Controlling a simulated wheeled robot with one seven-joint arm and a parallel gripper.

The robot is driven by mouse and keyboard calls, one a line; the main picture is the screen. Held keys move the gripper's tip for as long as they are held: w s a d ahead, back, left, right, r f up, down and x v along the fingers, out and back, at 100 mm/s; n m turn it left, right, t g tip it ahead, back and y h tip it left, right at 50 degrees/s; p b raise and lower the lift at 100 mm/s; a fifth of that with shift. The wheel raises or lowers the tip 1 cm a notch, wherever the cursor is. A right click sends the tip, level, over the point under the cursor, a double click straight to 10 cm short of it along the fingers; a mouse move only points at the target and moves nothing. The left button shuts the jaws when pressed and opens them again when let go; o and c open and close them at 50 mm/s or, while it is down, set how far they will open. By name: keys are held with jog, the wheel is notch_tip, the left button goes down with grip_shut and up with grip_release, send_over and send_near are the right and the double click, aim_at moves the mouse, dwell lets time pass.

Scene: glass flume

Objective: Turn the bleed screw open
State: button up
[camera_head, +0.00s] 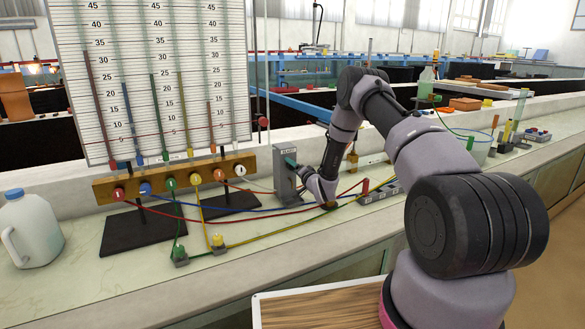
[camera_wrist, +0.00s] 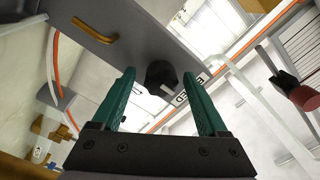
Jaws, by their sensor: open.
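The bleed screw appears to be the black knob (camera_wrist: 162,76) on a grey panel (camera_wrist: 130,38) in the wrist view. A white label (camera_wrist: 184,96) with dark letters, partly hidden, is beside it. My gripper (camera_wrist: 160,84) is open, with one green finger on each side of the knob near the fingertips. I cannot tell whether either finger touches it. In the head view my gripper (camera_head: 291,163) is at the upper part of the upright grey box (camera_head: 287,186), which has a small label on top. The knob cannot be made out there.
A brass-coloured handle (camera_wrist: 96,32) is on the same panel. The manometer board (camera_head: 150,75) and its wooden manifold (camera_head: 112,186) stand left of the box. Coloured hoses (camera_head: 262,213) cross the bench below my arm. A white jug (camera_head: 30,228) stands far left.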

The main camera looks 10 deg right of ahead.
jog(key=shift+w+a, duration=0.15)
jog(key=shift+w, duration=0.25)
grip_shut()
